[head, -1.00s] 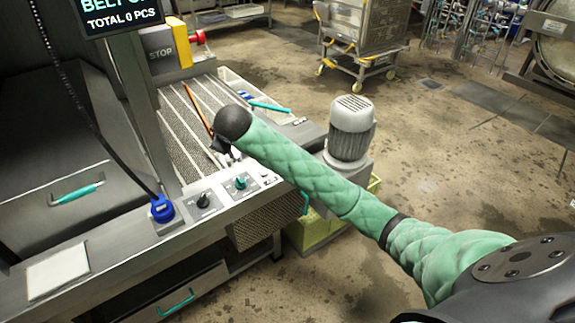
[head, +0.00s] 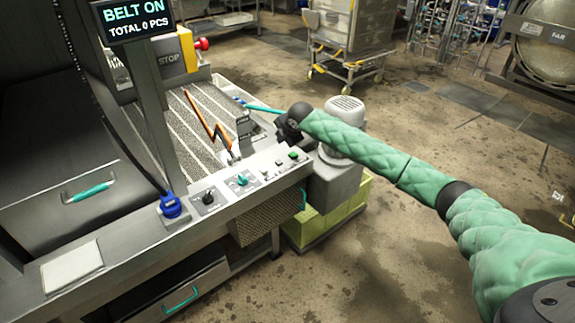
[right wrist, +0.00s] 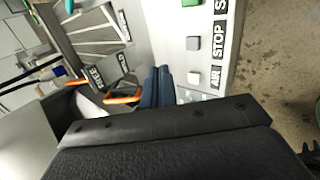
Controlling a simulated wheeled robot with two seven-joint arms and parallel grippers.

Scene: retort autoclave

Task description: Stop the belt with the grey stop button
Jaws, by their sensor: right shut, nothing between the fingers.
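The grey stop button (head: 279,162) sits on the sloped control panel, in a row with a green button (head: 293,155) and a pale button (head: 266,172). In the right wrist view the grey button (right wrist: 193,43) is beside the STOP label, between the green button (right wrist: 192,2) and the pale button (right wrist: 194,77) by AIR. My right gripper (head: 284,136) is just behind the panel's far right end. Its dark fingers (right wrist: 159,88) are shut and empty, apart from the grey button. The display (head: 136,18) reads BELT ON, TOTAL 0 PCS. My left gripper is out of view.
The ribbed belt (head: 175,118) with an orange bar (head: 203,118) lies behind the panel. A black knob (head: 208,195) and a teal knob (head: 242,180) are on the panel's left part. A grey motor (head: 345,112) stands to the right.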

